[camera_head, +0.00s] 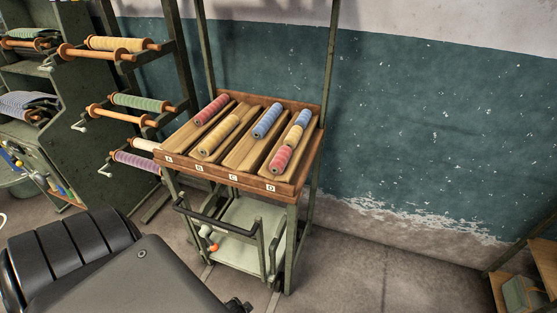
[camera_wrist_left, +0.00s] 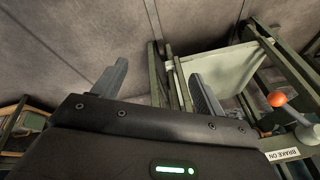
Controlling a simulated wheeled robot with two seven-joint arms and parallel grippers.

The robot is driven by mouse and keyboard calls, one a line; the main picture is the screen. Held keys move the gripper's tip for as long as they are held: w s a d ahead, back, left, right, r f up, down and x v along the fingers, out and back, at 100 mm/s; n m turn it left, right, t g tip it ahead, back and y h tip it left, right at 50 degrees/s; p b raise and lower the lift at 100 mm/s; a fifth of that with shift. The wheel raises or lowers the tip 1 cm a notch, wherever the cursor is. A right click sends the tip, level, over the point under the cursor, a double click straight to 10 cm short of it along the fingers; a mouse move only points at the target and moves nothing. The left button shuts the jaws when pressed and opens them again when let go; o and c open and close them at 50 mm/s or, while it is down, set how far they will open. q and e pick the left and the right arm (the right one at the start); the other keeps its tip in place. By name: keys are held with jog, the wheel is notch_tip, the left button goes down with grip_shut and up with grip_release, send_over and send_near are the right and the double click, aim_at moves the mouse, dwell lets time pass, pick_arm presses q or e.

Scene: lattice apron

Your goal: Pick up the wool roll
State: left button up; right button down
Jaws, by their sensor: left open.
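Several patterned rolls lie in a sloping wooden rack with lanes marked A to D; I cannot tell which is the wool roll. Lane A holds a red roll (camera_head: 211,110), lane B a yellow roll (camera_head: 219,135), lane C a blue roll (camera_head: 266,121). Lane D holds a blue roll (camera_head: 302,118), a yellow roll (camera_head: 294,133) and a red roll (camera_head: 281,159) in line. The rack (camera_head: 222,175) stands on a green metal frame. My left gripper (camera_wrist_left: 156,76) is open and empty in the left wrist view, near the frame's lower part. My right gripper is not seen.
A pale green lower shelf (camera_head: 240,241) and dark rails sit under the rack. An orange knob (camera_wrist_left: 277,99) is beside a "BRAKE ON" label (camera_wrist_left: 282,154). Spool holders (camera_head: 137,103) stand at left, a wooden shelf (camera_head: 540,262) at right. Floor right of the rack is clear.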

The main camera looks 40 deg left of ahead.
pick_arm(q)
jog(key=w+a+r+n+t, duration=0.1)
jog(key=w+a+r+t, duration=0.15)
jog(key=w+r, duration=1.05)
jog(key=n+t+y, duration=0.3)
jog(key=n+t, duration=0.1)
jog(key=t, duration=0.3)
send_near(278, 160)
jog(key=w+a, duration=0.1)
jog(key=w, duration=0.1)
jog(key=x, duration=0.3)
jog(key=shift+w+a+f+p, duration=0.2)
jog(key=shift+a+f+p, duration=0.05)
jog(key=shift+f+p, duration=0.05)
jog(key=shift+w+f+g, duration=0.25)
jog(key=shift+w+f, duration=0.05)
jog(key=shift+w, duration=0.1)
jog(key=shift+w+a, duration=0.1)
jog(key=shift+w, duration=0.1)
jog(key=p+x, duration=0.2)
jog(key=x, duration=0.2)
jog(key=shift+w+f, duration=0.2)
jog(key=shift+w, duration=0.15)
jog(key=shift+c, duration=0.4)
